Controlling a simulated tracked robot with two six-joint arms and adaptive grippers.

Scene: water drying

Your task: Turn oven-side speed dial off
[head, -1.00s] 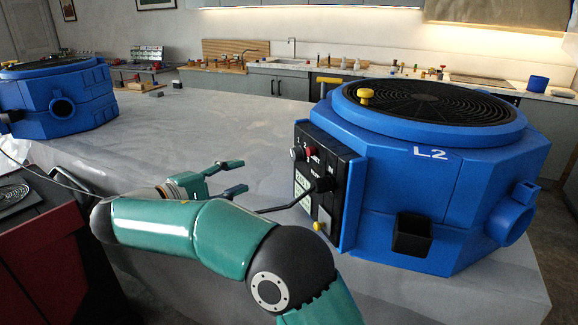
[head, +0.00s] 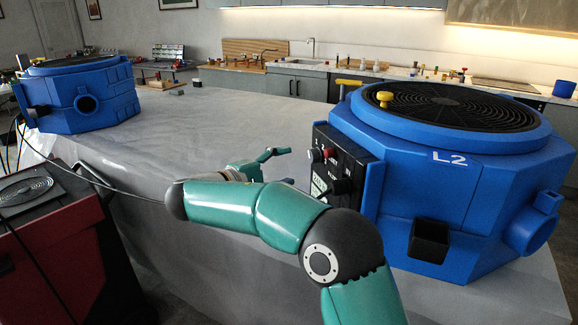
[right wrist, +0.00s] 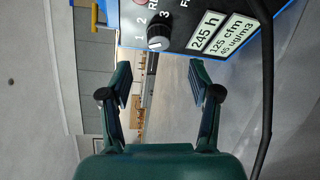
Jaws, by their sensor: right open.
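The blue machine marked L2 (head: 470,205) stands on the right of the grey table, a dark control panel on its left side (head: 335,135). The panel's speed dial (head: 314,156) is a small knob at its left edge. In the right wrist view the dial (right wrist: 158,37) is black with a pale mark, by the numbers 1, 2 and 3; I cannot tell its setting surely. My right gripper (head: 277,166) is open and empty, left of the panel and apart from it. In the right wrist view its fingers (right wrist: 163,82) lie below the dial, not touching it. My left gripper is not in view.
A red button (head: 328,153) and a dark knob (head: 343,187) sit near the dial. A black cable (right wrist: 267,90) runs along the right of the wrist view. Another blue machine (head: 60,110) stands far left. The table (head: 200,130) between is mostly clear.

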